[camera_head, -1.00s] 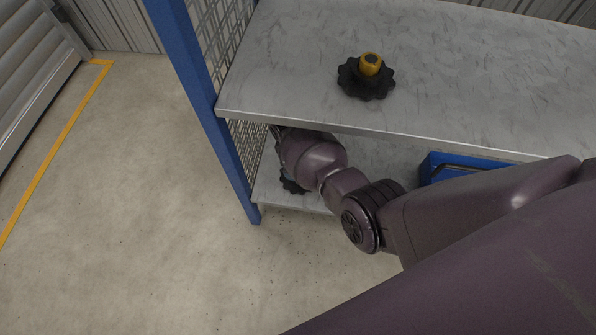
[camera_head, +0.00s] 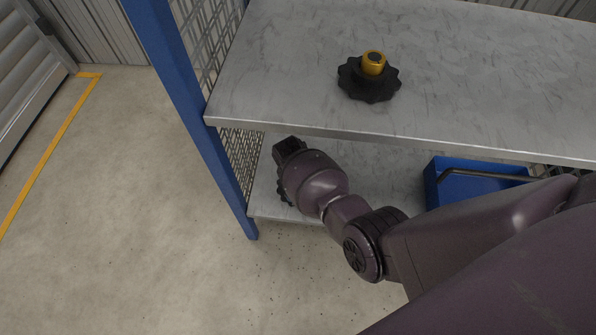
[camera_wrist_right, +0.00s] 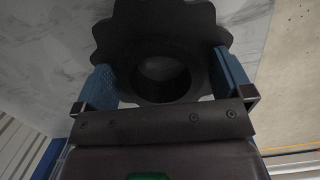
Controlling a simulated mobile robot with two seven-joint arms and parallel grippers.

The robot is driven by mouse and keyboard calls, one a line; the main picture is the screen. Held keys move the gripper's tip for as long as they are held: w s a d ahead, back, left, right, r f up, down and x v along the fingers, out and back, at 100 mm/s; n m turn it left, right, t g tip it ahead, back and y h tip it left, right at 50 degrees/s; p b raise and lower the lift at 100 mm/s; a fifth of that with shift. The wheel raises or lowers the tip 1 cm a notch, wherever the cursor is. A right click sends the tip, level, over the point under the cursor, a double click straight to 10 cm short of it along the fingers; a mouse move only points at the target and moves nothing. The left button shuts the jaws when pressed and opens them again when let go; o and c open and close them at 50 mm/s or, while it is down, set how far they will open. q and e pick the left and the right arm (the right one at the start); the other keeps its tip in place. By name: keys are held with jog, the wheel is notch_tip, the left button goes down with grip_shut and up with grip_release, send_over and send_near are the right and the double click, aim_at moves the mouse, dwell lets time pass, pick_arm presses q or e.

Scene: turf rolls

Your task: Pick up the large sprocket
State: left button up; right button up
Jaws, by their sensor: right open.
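A black toothed sprocket with a round centre hole (camera_wrist_right: 158,28) fills the upper part of the right wrist view. My right gripper (camera_wrist_right: 160,68) is open, with one blue finger on each side of this sprocket's near part. I cannot tell whether the fingers touch it. In the head view, a bit of this dark sprocket (camera_head: 284,193) shows on the lower shelf behind my right wrist, which hides the rest and the fingers. Another black sprocket with a yellow hub (camera_head: 369,80) lies on the upper shelf. My left gripper is not in view.
The grey upper shelf (camera_head: 470,85) overhangs the lower shelf (camera_head: 385,170). A blue post (camera_head: 185,105) and a wire mesh side (camera_head: 215,35) bound the left end. A blue bin (camera_head: 460,190) stands on the lower shelf to the right.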

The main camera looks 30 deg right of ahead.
jog(key=c, duration=1.3)
jog(key=shift+w+r+p, duration=0.15)
jog(key=shift+r+p, duration=0.2)
jog(key=shift+r, duration=0.25)
pick_arm(q)
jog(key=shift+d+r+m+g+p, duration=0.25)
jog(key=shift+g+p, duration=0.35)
jog(key=shift+p, duration=0.65)
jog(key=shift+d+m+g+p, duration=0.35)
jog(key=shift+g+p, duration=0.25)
jog(key=shift+p, duration=0.65)
pick_arm(e)
notch_tip(320, 180, up, 9)
